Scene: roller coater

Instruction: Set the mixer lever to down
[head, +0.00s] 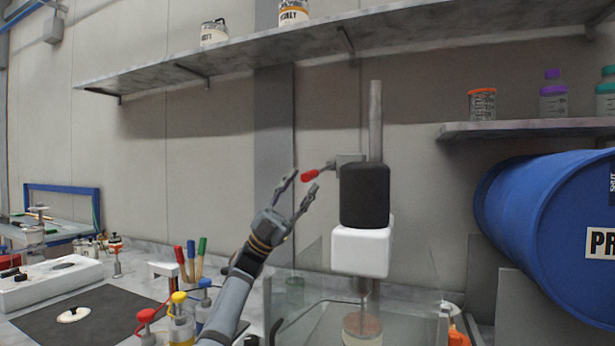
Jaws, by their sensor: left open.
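The mixer (361,248) has a white block under a black cylindrical motor (365,195), mounted on an upright grey post (375,120). Its lever has a red knob (310,175) on a short grey rod, pointing left from the bracket beside the post. The lever lies close to level, the knob end slightly lower. My left gripper (302,184) is open, its fingers pointing up and right, with the red knob between or just behind the fingertips; contact cannot be told. My right gripper is not in view.
A clear-walled enclosure (410,318) surrounds the mixer's lower part, with a container (362,328) under its shaft. A blue drum (550,225) lies at the right. Bottles with red, yellow and blue caps (180,318) stand left of my arm. A long shelf (270,45) runs above.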

